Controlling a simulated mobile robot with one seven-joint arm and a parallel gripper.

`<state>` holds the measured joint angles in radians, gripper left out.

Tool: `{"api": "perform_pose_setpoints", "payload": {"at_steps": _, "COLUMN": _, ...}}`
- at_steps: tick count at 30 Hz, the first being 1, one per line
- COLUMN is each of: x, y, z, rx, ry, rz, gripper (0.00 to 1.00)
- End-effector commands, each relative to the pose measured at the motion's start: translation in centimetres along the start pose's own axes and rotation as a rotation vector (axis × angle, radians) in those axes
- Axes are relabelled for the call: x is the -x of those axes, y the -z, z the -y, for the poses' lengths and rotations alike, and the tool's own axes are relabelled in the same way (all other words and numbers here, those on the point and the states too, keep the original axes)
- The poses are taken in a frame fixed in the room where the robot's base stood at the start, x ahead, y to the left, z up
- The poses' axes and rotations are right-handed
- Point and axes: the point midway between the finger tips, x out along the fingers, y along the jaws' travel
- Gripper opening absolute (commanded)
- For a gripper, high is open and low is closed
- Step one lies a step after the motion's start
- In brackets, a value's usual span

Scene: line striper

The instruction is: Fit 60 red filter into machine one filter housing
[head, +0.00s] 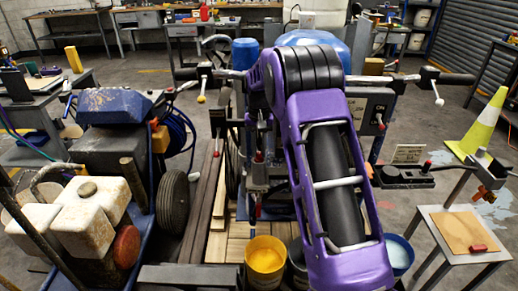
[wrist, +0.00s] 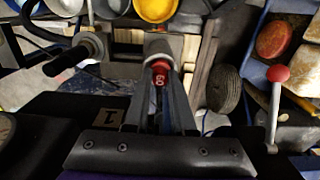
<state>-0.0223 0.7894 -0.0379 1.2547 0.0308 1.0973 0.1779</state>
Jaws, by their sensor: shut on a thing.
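In the wrist view my gripper (wrist: 162,118) is shut on the red filter (wrist: 161,75), whose end shows the number 60. The filter sits between the fingertips. Just beyond it is a grey, round-ended part (wrist: 159,45), which may be the filter housing; I cannot tell whether the filter touches it or is inside it. A dark panel of machine one (wrist: 88,114) carries a label "1" and lies below left of the filter. In the head view my purple arm covers the middle of the machine, and I cannot make out the gripper or filter there.
A yellow paint bucket (head: 265,258) stands below the machine. A lever with a red knob (wrist: 277,75) rises right of my gripper in the wrist view. A side table (head: 450,222) with a red block (head: 478,248) and a traffic cone (head: 485,130) stand at right.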

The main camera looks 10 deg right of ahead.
Motion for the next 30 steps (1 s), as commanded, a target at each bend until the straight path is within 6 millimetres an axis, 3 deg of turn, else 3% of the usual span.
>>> {"api": "perform_pose_setpoints", "payload": {"at_steps": 7, "x": -0.69, "y": -0.01, "z": 0.0, "rx": 0.0, "ry": 0.0, "rz": 0.0, "gripper": 0.0}}
{"api": "perform_pose_setpoints", "payload": {"at_steps": 8, "x": -0.62, "y": -0.01, "z": 0.0, "rx": 0.0, "ry": 0.0, "rz": 0.0, "gripper": 0.27}}
{"api": "perform_pose_setpoints", "payload": {"at_steps": 13, "x": -0.59, "y": -0.01, "z": 0.0, "rx": 0.0, "ry": 0.0, "rz": 0.0, "gripper": 0.57}}
{"api": "perform_pose_setpoints", "payload": {"at_steps": 20, "x": -0.61, "y": -0.02, "z": -0.01, "rx": 0.0, "ry": 0.0, "rz": 0.001, "gripper": 0.6}}
{"api": "perform_pose_setpoints", "payload": {"at_steps": 23, "x": -0.61, "y": -0.02, "z": 0.0, "rx": 0.0, "ry": 0.0, "rz": 0.001, "gripper": 0.78}}
{"api": "perform_pose_setpoints", "payload": {"at_steps": 30, "x": -0.61, "y": -0.02, "z": 0.0, "rx": 0.0, "ry": 0.0, "rz": 0.001, "gripper": 0.78}}
